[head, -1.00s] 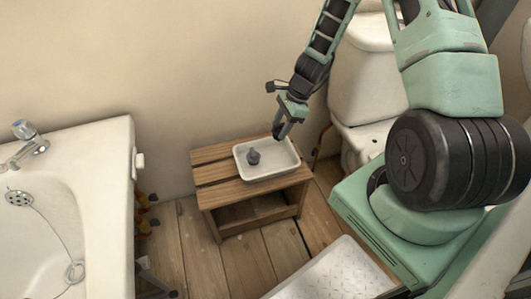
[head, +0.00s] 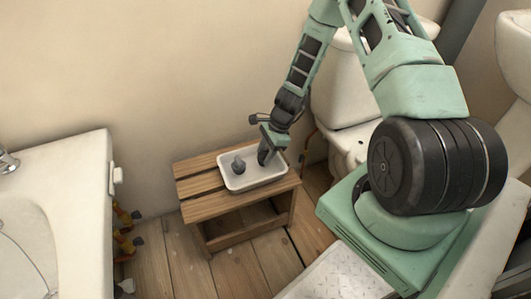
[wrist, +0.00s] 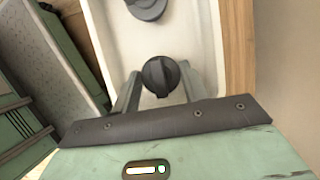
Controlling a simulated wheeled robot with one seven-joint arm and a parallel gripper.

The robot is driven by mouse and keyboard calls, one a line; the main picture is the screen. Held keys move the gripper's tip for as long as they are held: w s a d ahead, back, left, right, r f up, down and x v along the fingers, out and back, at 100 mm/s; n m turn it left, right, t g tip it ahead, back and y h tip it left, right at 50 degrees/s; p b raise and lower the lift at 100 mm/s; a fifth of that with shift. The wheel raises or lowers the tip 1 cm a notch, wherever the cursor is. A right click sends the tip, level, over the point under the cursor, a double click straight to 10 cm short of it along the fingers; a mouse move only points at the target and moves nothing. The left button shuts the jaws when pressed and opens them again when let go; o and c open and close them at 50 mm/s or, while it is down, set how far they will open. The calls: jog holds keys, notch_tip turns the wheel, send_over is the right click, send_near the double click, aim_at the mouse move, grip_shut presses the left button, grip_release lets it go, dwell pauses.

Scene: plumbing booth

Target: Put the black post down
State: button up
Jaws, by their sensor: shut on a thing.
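The black post (wrist: 160,76) is a dark, round-topped piece between my fingers in the wrist view. My gripper (wrist: 157,88) is shut on it. In the head view my gripper (head: 265,157) is low over the right part of the white tray (head: 233,188), and I cannot pick out the post there. I cannot tell whether the post touches the tray floor. A grey piece (head: 238,166) stands in the left part of the tray, apart from my gripper. It also shows at the top of the wrist view (wrist: 148,8), partly cut off.
The tray sits on a slatted wooden bench (head: 195,187) against the wall. A toilet (head: 345,95) stands to its right and a bathtub (head: 85,190) to the left. Wooden floor (head: 160,270) is free in front of the bench.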

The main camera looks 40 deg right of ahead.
jog(key=o, duration=1)
jog(key=p+v, duration=0.4)
jog(key=v, duration=0.8)
jog(key=a+r+n, duration=0.6)
jog(key=a+r, duration=0.2)
jog(key=a, duration=0.2)
jog(key=s+a+r+n+g+h, duration=0.1)
jog(key=s+a+r+n, duration=0.55)
jog(key=a, duration=0.25)
jog(key=s+a+r+n+g+h, duration=0.1)
jog(key=s+a+r+n, duration=0.45)
jog(key=a+n, duration=0.25)
jog(key=s+a+r+n, duration=0.1)
jog(key=s+n, duration=0.1)
jog(key=s, duration=0.1)
jog(key=s+r+n+h, duration=0.1)
jog(key=s+n, duration=0.2)
jog(key=s, duration=0.1)
jog(key=s+a+r+n, duration=0.1)
jog(key=s+r+n, duration=0.1)
jog(key=s+n, duration=0.1)
jog(key=shift+s+a+r+n+t+h, duration=0.15)
jog(key=shift+s+a+n+t+h, duration=0.15)
jog(key=shift+s+t, duration=0.15)
